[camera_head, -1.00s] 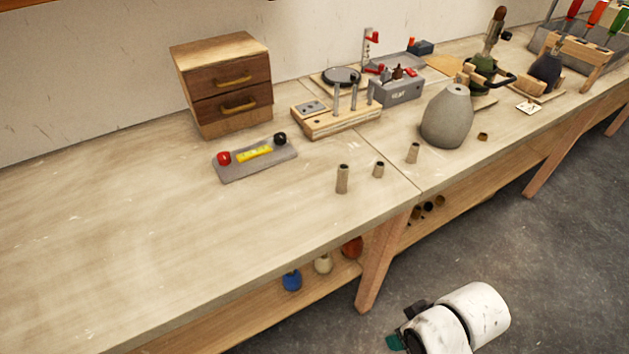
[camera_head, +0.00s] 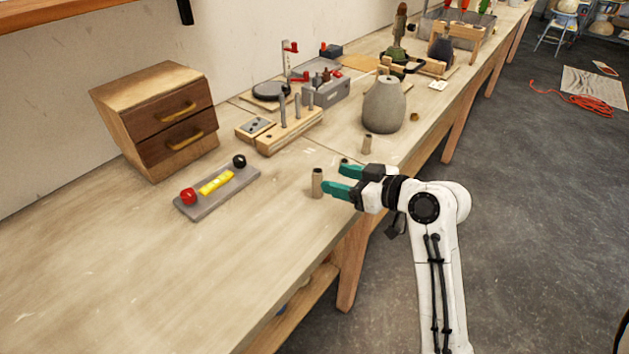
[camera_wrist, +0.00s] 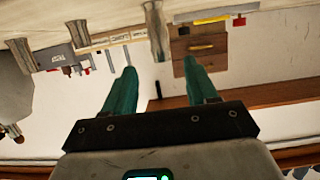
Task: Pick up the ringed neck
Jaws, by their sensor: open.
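Small tan tube-like necks stand upright on the workbench. The tallest neck (camera_head: 317,183) is at the front, just left of my gripper (camera_head: 332,179). A shorter neck (camera_head: 345,162) is partly hidden behind my upper finger, and another neck (camera_head: 367,144) stands farther back by the grey vase-shaped body. I cannot tell for sure which neck is ringed. My gripper is open and empty, its teal fingers pointing left across the bench. In the upside-down wrist view, a neck (camera_wrist: 157,30) shows ahead, in line with the gap between the fingertips (camera_wrist: 159,66).
The workbench (camera_head: 130,270) is bare at front left. A grey tray (camera_head: 217,190) with red, yellow and black parts, a drawer cabinet (camera_head: 160,118) and a wooden peg block (camera_head: 280,130) stand behind. The grey vase-shaped body (camera_head: 384,105) is farther right.

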